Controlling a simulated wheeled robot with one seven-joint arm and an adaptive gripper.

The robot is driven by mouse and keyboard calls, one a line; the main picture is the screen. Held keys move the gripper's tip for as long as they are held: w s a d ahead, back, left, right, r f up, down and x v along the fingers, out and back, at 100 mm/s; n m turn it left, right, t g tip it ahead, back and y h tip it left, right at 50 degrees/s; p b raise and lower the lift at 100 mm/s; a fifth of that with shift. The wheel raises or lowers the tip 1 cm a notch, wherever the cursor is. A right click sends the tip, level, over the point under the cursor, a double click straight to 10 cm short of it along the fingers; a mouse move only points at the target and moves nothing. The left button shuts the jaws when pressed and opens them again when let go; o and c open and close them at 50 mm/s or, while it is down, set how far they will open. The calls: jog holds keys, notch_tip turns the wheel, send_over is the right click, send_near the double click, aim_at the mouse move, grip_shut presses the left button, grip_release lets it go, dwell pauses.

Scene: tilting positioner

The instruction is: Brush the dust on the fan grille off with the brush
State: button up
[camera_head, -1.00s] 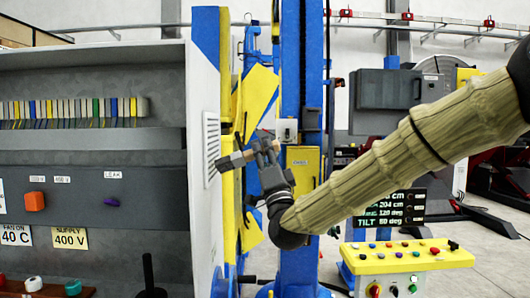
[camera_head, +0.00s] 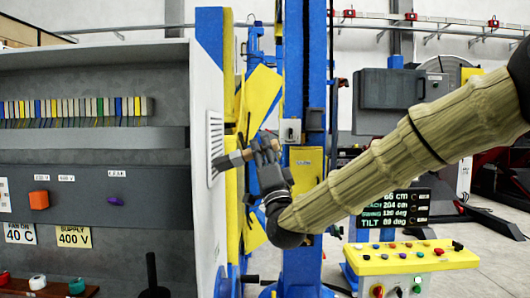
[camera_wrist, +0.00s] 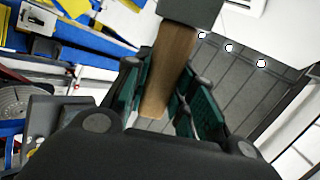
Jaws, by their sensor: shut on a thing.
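The fan grille (camera_head: 215,143) is a narrow slotted panel on the white side wall of the cabinet in the head view. My gripper (camera_head: 263,150) is to the right of it, shut on the brush. The brush (camera_head: 232,160) points left, its dark head at the lower part of the grille; I cannot tell whether it touches. In the wrist view the brush's wooden handle (camera_wrist: 168,72) stands between the green-padded fingers (camera_wrist: 160,100), with the dark head at the top edge. The bristles are out of view there. I cannot make out dust on the grille.
The open grey cabinet (camera_head: 90,160) with a row of coloured terminals fills the left. A blue post (camera_head: 306,100) and yellow plates (camera_head: 258,95) stand close behind my gripper. A yellow control console (camera_head: 415,258) is at lower right.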

jog(key=shift+a, duration=0.6)
dwell(0.3)
